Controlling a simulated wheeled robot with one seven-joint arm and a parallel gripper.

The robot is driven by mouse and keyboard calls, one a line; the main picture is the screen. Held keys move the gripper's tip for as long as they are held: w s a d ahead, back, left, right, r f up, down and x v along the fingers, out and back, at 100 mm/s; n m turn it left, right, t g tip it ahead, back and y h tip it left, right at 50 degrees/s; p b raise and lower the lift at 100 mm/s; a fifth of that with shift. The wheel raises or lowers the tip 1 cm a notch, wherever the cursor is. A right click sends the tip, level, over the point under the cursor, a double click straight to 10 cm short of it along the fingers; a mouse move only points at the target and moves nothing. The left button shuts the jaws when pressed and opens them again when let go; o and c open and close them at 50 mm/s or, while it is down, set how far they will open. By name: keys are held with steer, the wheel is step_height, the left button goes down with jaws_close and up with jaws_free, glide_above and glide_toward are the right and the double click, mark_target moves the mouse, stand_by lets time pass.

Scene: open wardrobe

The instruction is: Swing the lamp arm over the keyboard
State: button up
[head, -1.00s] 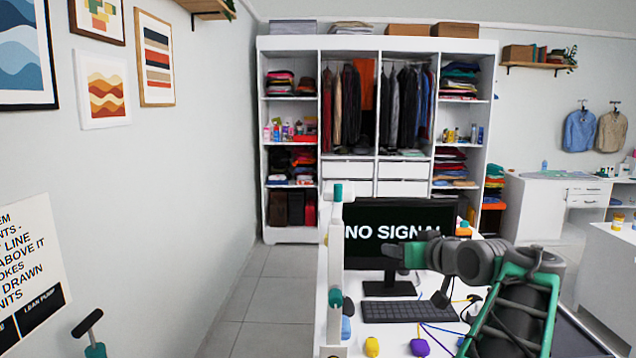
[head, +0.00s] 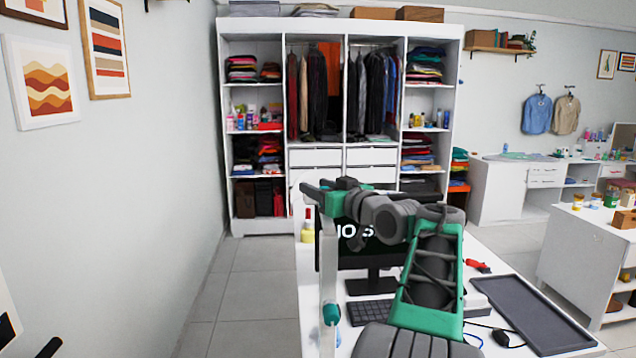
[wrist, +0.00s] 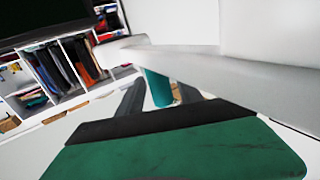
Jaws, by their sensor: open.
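The lamp arm (head: 328,265) is a pale bar at the left side of the desk, with a teal joint (head: 331,314) at its lower end in the head view. The dark keyboard (head: 370,311) lies on the desk to the right of it, partly hidden by my arm. My gripper (head: 313,186) is open at the upper end of the lamp arm. In the wrist view a teal cylinder (wrist: 158,88) shows between my fingers, beside the white bar (wrist: 235,76). I cannot tell whether the fingers touch it.
A monitor (head: 372,262) stands behind my arm, largely hidden. A dark tray (head: 525,313), a black mouse (head: 502,338) and cables lie to the right on the white desk. The open wardrobe (head: 297,229) stands behind. Floor to the left is clear.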

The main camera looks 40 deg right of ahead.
jaws_close()
stand_by(0.5)
stand_by(1.0)
